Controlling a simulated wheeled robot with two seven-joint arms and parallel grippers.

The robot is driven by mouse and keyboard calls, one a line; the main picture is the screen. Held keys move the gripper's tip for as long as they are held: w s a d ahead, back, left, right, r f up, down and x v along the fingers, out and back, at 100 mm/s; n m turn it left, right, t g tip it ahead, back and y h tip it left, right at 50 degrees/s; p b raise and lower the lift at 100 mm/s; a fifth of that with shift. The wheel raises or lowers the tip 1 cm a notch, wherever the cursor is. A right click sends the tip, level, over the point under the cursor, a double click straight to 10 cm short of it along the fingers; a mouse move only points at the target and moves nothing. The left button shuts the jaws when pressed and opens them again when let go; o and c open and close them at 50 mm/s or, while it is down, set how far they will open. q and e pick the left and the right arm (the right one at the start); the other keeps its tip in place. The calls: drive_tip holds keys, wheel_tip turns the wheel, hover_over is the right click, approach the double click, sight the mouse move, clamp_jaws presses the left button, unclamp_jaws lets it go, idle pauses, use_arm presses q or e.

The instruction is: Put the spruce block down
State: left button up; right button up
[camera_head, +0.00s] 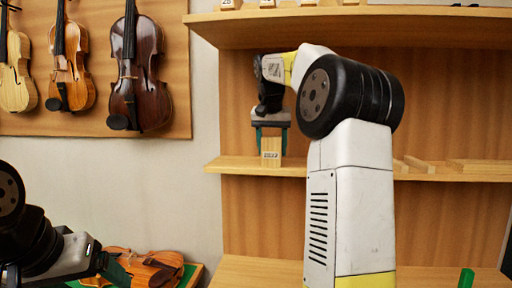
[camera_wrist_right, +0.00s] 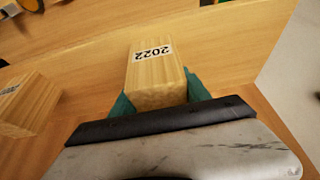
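The spruce block (camera_head: 271,148) is a pale wooden block with a printed label. In the right wrist view the label on the block (camera_wrist_right: 148,78) reads 2022. My right gripper (camera_head: 271,137) points down at the middle shelf, with a green finger against each side of the block. The right wrist view shows the same gripper (camera_wrist_right: 160,98) shut on it. The block's lower end is at the shelf's level; I cannot tell if it touches. My left gripper (camera_head: 113,270) is low at the left by a violin; its finger gap is unclear.
The middle shelf (camera_head: 235,164) holds other wood pieces (camera_head: 420,164) to the right; another block (camera_wrist_right: 25,102) is close in the right wrist view. An upper shelf (camera_head: 420,25) is above. Violins (camera_head: 138,75) hang at the left, and one violin (camera_head: 145,270) lies below.

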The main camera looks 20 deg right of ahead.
sight(272, 137)
drive_tip(key=o, duration=0.4)
drive_tip(key=shift+s+a+r, duration=0.1)
drive_tip(key=shift+s+r, duration=0.05)
drive_tip(key=shift+r, duration=0.45)
drive_tip(key=v, duration=0.4)
drive_tip(key=shift+s+a, duration=0.15)
drive_tip(key=shift+s, duration=0.2)
drive_tip(key=s+a, duration=0.5)
drive_tip(key=s, duration=0.5)
drive_tip(key=s+a+f+n+t+y, duration=0.1)
drive_tip(key=s+a+f+n+y, duration=0.1)
drive_tip(key=s+f, duration=0.6)
drive_tip(key=s+a+f+n+t+y, duration=0.1)
drive_tip(key=s+a+f, duration=0.5)
drive_tip(key=f, duration=0.7)
drive_tip(key=s+n+y, duration=0.1)
drive_tip(key=s+n, duration=0.1)
drive_tip(key=shift+s+a+n, duration=0.15)
drive_tip(key=shift+s+n, duration=0.1)
drive_tip(key=shift+n, duration=0.15)
drive_tip(key=shift+f, duration=0.15)
